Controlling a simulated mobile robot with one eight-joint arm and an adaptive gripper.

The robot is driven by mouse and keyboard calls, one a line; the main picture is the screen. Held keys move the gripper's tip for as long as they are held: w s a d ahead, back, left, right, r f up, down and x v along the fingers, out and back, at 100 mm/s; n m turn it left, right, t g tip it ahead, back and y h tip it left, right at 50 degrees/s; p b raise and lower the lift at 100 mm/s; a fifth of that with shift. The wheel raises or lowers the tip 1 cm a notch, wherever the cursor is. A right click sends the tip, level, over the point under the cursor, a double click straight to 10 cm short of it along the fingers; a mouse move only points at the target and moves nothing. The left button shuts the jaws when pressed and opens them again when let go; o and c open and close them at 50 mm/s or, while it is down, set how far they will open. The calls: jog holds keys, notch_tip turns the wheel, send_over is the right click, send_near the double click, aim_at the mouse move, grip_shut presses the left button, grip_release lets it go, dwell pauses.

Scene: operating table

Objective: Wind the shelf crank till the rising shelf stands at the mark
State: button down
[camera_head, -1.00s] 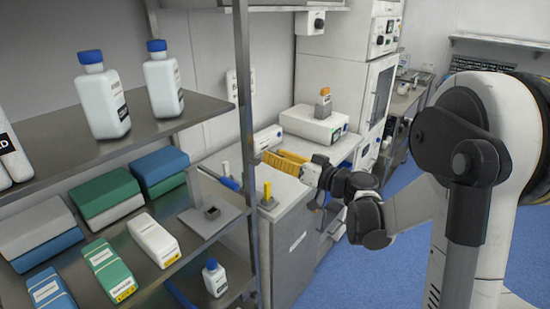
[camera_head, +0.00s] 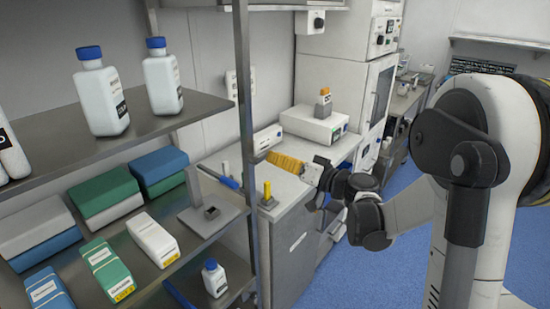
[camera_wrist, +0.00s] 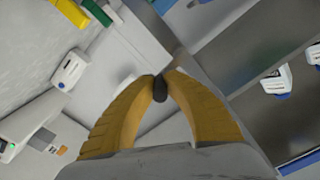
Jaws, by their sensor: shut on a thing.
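My gripper (camera_head: 270,157) has yellow ribbed fingers and reaches left over the pale counter in the head view. In the wrist view its fingertips (camera_wrist: 160,77) are closed together on a small dark grey knob (camera_wrist: 160,90), which looks like the crank's handle. The rest of the crank is hidden or cannot be told apart, and the knob does not show clearly in the head view. A grey stand (camera_head: 194,186) with an upright plate and a flat base is on the rack's middle shelf. I cannot make out for sure the rising shelf or its mark.
A metal rack post (camera_head: 243,110) stands between the shelves and the counter (camera_head: 300,187). A yellow upright piece (camera_head: 267,188) and a blue bar (camera_head: 229,183) are near the post. White bottles (camera_head: 163,80) and several boxes (camera_head: 153,240) fill the rack. A white device (camera_head: 312,124) stands behind my gripper.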

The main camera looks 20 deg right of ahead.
jog(key=f+m, duration=0.1)
jog(key=m+b, duration=0.1)
jog(key=m, duration=0.1)
jog(key=shift+f+m, duration=0.3)
jog(key=shift+f, duration=0.05)
jog(key=shift+s+a+f+m+b, duration=0.3)
jog(key=shift+f+m+b, duration=0.1)
jog(key=shift+m, duration=1.15)
jog(key=shift+s+a+f+m+b, duration=0.15)
jog(key=shift+a+f+m+b, duration=0.25)
jog(key=shift+m, duration=1.1)
jog(key=shift+s+a+f+m+b, duration=0.25)
jog(key=shift+f+m+b, duration=0.2)
jog(key=shift+m, duration=1.1)
jog(key=c, duration=1.4)
grip_release()
